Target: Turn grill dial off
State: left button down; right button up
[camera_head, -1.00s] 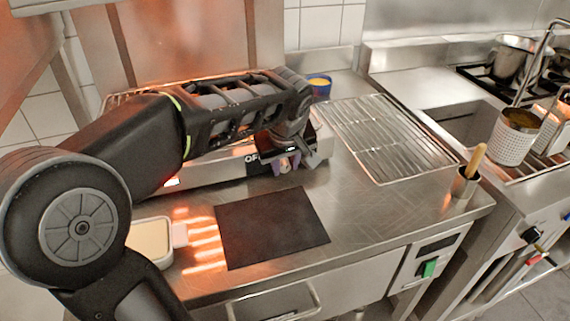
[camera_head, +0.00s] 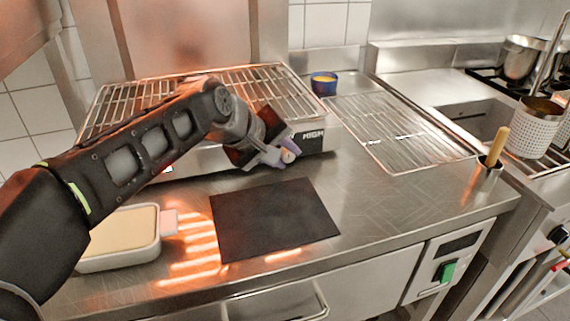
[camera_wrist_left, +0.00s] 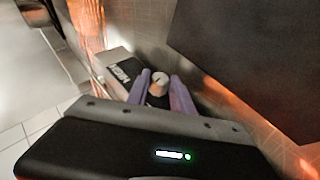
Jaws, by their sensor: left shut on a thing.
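The grill (camera_head: 233,90) stands on the steel counter, with a wire grate on top and a pale front panel. Its panel carries a dark label (camera_head: 313,141) that reads HIGH, seen also in the left wrist view (camera_wrist_left: 118,71). My left gripper (camera_head: 280,155) is at the front panel, just left of the label, with purple fingers shut on the small round dial (camera_head: 289,155). In the left wrist view the dial (camera_wrist_left: 158,84) shows between the two fingers (camera_wrist_left: 160,92). The dial's pointer position cannot be made out. My right gripper is not in view.
A black mat (camera_head: 273,217) lies in front of the grill. A tray with pale contents (camera_head: 122,238) is at the left, partly behind my arm. A wire rack (camera_head: 395,135), a blue cup (camera_head: 324,83) and a holder with a wooden handle (camera_head: 491,160) stand to the right.

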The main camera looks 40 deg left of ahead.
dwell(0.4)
pick_arm(q)
jog(key=c, duration=1.1)
grip_release()
